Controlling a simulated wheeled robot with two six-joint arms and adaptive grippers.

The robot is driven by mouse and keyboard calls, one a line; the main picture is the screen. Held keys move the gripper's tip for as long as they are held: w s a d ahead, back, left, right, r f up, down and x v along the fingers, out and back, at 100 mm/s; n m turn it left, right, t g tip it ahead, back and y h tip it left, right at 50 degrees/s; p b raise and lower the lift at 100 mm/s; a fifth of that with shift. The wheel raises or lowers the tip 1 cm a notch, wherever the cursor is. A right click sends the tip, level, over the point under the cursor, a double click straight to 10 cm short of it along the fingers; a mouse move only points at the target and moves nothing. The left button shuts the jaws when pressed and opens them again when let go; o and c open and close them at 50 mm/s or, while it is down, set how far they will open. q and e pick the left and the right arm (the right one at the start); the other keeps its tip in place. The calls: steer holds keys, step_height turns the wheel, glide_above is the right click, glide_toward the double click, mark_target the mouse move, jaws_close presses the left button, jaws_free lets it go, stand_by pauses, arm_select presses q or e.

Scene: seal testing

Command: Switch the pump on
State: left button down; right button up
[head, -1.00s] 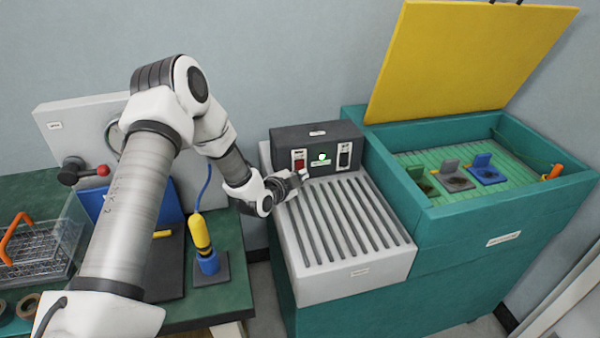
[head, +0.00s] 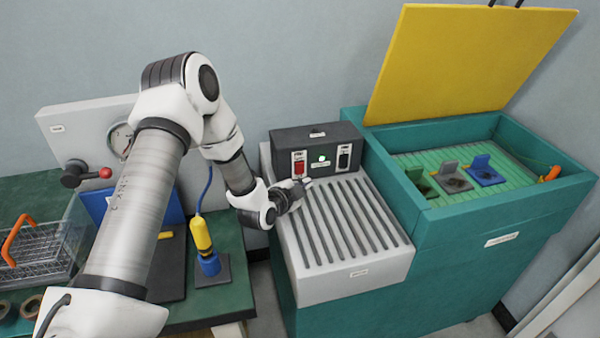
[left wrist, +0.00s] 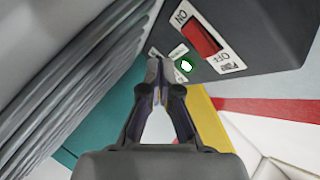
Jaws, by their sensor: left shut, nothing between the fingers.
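The dark grey control box (head: 316,140) stands at the back of the ribbed grey bench top. On its front, at the left, is the red pump switch (head: 300,166) in a white plate. In the left wrist view the red rocker (left wrist: 201,38) lies between the words ON and OFF, with PUMP beside OFF. I cannot tell surely which side is pressed. A lit green lamp (head: 322,158) is to its right. My left gripper (head: 306,182) is shut and empty, just in front of and below the switch, apart from it. Its closed fingertips (left wrist: 159,66) show near the lamp. My right gripper is out of view.
A black switch (head: 344,156) is at the box's right. The ribbed top (head: 350,225) is bare. A teal tank (head: 430,215) with a raised yellow lid (head: 465,60) stands to the right. A green table (head: 235,290) with a yellow-and-blue tool (head: 204,245) is at the left.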

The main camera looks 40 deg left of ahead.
arm_select(q)
steer(key=shift+s+d+r, duration=0.2)
steer(key=shift+s+d, duration=0.7)
steer(key=shift+d, duration=0.15)
